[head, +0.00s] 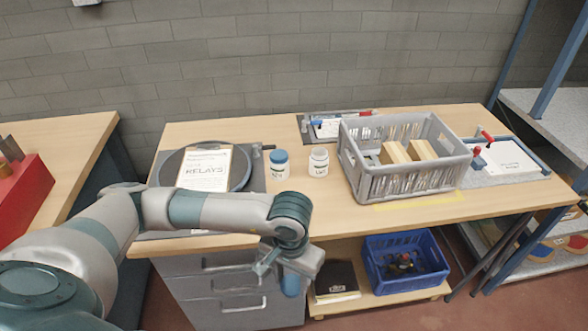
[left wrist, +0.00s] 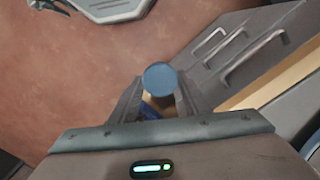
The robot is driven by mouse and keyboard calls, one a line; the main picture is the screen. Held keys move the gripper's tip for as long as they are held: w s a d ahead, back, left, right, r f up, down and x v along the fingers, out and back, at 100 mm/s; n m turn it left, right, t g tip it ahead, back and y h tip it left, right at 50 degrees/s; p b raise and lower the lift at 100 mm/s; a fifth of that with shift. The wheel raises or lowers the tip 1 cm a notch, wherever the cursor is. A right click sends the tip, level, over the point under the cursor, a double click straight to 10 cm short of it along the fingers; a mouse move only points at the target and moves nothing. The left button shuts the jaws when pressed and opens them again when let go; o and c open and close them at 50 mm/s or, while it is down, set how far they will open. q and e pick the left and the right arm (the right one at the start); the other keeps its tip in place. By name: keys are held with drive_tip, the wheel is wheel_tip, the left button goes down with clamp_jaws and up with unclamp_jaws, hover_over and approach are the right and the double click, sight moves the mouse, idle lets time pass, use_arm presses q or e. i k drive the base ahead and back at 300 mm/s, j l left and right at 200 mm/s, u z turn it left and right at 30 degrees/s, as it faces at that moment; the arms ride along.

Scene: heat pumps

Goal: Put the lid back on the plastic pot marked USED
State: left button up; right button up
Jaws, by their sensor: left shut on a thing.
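A white plastic pot (head: 318,162) stands upright on the bench with no blue lid on it. Its small label is too blurred to read surely. Beside it, on its left, stands a similar pot (head: 279,170) with a blue lid on. My left gripper (head: 286,268) is in front of the bench's front edge, below the top, away from both pots. It is shut on a round blue lid (head: 291,285), which also shows between the fingers in the left wrist view (left wrist: 160,78). My right gripper is not in view.
A grey crate (head: 410,182) with wooden blocks stands right of the pots. A round dark plate with a RELAYS sheet (head: 205,168) lies to the left. Drawers (head: 235,290) and a blue crate (head: 405,282) are under the bench (head: 330,215). The bench is clear in front of the pots.

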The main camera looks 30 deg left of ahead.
sight(319, 162)
drive_tip(key=k+j, duration=0.2)
drive_tip(key=j, duration=0.15)
drive_tip(key=k+j, duration=0.15)
drive_tip(key=j, duration=0.2)
drive_tip(key=k+j, duration=0.2)
drive_tip(key=j, duration=0.15)
